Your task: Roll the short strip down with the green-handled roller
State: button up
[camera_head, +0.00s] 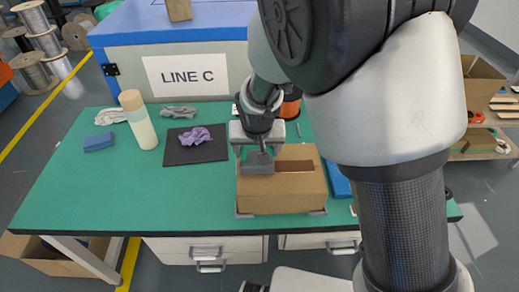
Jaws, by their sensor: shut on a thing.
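My gripper (256,150) is over the left part of a closed cardboard box (282,198) near the front middle of the green table. It is shut on the green-handled roller, of which only a little green shows between the fingers; the rest is hard to make out. A short darker brown strip (295,166) lies across the box top, just right of the gripper. Whether the roller touches the box top or the strip cannot be told from this view.
A dark mat (176,153) with a purple cloth (195,136) lies left of the box. A pale bottle (139,120), a blue block (99,142) and grey gloves (178,112) stand or lie farther left. A blue item (338,180) lies right of the box. The front left is clear.

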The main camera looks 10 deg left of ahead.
aim_at(244, 149)
jog(key=shift+s+a+f, duration=0.1)
jog(key=shift+s+a, duration=0.15)
jog(key=shift+a, duration=0.65)
jog(key=shift+s+a+f, duration=0.1)
jog(key=shift+s+a, duration=0.15)
jog(key=shift+a, duration=0.6)
notch_tip(244, 149, up, 9)
jog(key=p, duration=0.6)
jog(key=shift+r, duration=0.1)
jog(key=shift+w, duration=0.1)
